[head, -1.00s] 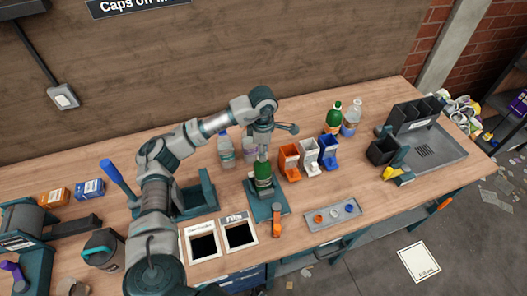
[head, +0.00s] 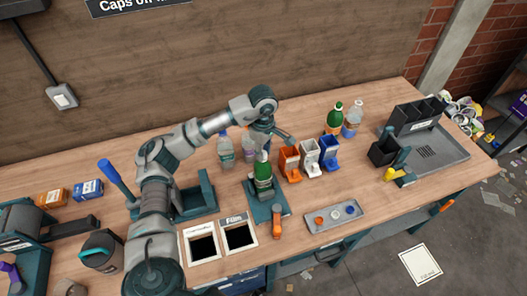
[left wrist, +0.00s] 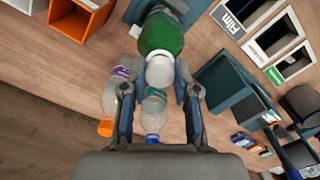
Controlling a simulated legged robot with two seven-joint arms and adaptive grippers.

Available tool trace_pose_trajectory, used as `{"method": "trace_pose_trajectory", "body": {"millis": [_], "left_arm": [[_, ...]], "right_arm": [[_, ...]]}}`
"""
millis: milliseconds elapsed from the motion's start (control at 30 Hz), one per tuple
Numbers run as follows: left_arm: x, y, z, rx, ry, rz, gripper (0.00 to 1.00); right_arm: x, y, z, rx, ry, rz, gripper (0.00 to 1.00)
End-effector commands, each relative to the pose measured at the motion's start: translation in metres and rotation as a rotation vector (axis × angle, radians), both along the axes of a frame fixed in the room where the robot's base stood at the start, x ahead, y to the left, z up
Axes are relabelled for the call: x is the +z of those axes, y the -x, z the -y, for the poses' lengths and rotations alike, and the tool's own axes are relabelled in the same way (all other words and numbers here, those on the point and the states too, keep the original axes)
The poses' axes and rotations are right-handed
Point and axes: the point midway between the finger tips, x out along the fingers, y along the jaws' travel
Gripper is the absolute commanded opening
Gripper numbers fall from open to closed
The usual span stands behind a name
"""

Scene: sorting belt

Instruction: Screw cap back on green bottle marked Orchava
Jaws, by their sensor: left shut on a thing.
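A green bottle (head: 263,178) stands upright in a teal holder (head: 272,205) at the bench's middle; its label is too small to read. My left gripper (head: 263,149) is directly above its top. In the left wrist view the fingers (left wrist: 160,88) are on either side of a white cap (left wrist: 160,71), shut on it. The cap lines up with the green bottle (left wrist: 160,35) and overlaps its neck; I cannot tell whether it is seated. My right gripper is not in view.
Two clear bottles (head: 226,153) stand just behind the holder. Orange (head: 289,162), white and blue bins stand to its right. A second green bottle (head: 334,117) stands farther back. A grey tray (head: 334,216) with loose caps lies at the front. Two labelled openings (head: 219,238) are front left.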

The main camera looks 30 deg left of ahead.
Motion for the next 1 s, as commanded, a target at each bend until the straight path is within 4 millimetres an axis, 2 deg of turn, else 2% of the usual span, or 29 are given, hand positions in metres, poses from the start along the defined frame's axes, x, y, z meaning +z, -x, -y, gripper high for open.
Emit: {"method": "trace_pose_trajectory", "body": {"millis": [200, 300, 600, 833, 1000], "left_arm": [[-0.002, -0.001, -0.001, -0.304, -0.003, 0.002, 0.0], [-0.001, -0.001, -0.001, -0.365, -0.003, 0.002, 0.0], [-0.001, -0.001, -0.001, -0.391, -0.003, 0.002, 0.0], [-0.002, -0.001, -0.001, -0.71, -0.002, 0.001, 0.0], [-0.001, -0.001, -0.001, -0.821, -0.002, 0.001, 0.0]], "right_arm": [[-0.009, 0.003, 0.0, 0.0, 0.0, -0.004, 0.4], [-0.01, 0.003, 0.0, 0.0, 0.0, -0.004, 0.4], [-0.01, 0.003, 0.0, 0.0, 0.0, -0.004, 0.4], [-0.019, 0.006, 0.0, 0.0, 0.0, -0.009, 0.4], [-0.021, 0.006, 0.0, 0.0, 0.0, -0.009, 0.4]]}}
